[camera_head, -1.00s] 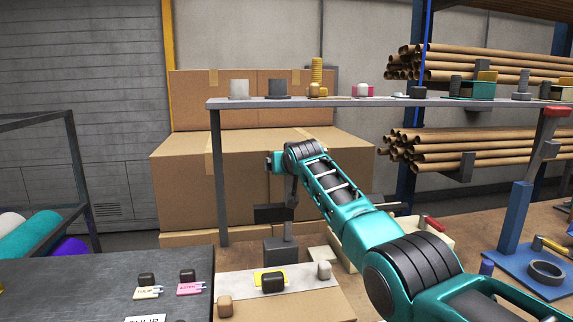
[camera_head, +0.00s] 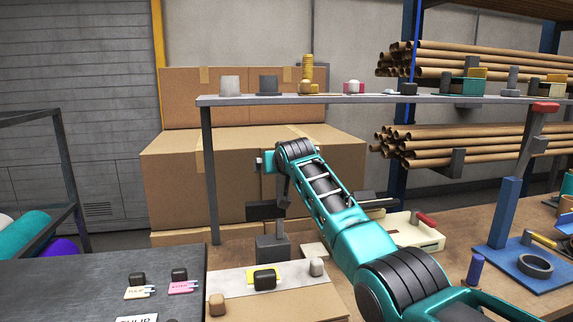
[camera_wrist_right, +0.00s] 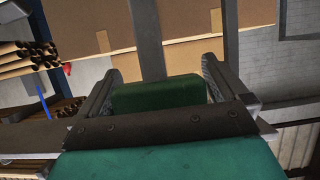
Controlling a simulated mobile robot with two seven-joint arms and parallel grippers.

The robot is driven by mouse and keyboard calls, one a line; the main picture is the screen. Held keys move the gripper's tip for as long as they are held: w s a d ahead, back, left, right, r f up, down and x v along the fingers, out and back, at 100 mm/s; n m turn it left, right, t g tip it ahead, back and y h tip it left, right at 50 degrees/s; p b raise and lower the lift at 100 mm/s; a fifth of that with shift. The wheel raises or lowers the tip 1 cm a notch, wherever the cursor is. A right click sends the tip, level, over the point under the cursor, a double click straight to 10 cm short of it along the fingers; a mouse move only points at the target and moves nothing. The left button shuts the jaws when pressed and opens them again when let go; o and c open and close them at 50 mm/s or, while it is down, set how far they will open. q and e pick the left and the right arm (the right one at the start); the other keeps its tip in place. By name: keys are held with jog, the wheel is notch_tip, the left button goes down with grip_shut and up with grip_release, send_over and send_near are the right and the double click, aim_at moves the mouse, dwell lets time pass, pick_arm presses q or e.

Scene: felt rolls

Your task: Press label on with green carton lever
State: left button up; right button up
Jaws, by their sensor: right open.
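In the right wrist view, a dark green block (camera_wrist_right: 158,95), which looks like the green lever's handle, sits between the two fingers of my right gripper (camera_wrist_right: 161,68). The fingers are open, one on each side of it; I cannot tell whether they touch it. In the head view, the dark right gripper (camera_head: 265,210) is above a grey block (camera_head: 272,247) with a short post, and the green part is hidden there. A yellow label (camera_head: 250,275) lies on a pale grey plate over a tan carton (camera_head: 285,308), with a black block (camera_head: 265,281) on it. My left gripper is out of view.
A dark table (camera_head: 60,285) at the left holds small tags with black blocks. A shelf (camera_head: 350,98) crosses above the bench. A cream tray (camera_head: 415,236) with a red handle and a blue stand (camera_head: 505,215) stand at the right. Large cardboard boxes (camera_head: 210,170) are behind.

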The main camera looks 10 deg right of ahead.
pick_arm(q)
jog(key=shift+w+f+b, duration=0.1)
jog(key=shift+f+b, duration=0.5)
jog(key=shift+b, duration=0.05)
pick_arm(e)
jog(key=v, duration=1.1)
jog(key=shift+s, duration=0.3)
jog(key=shift+f, duration=0.1)
jog(key=shift+c, duration=0.4)
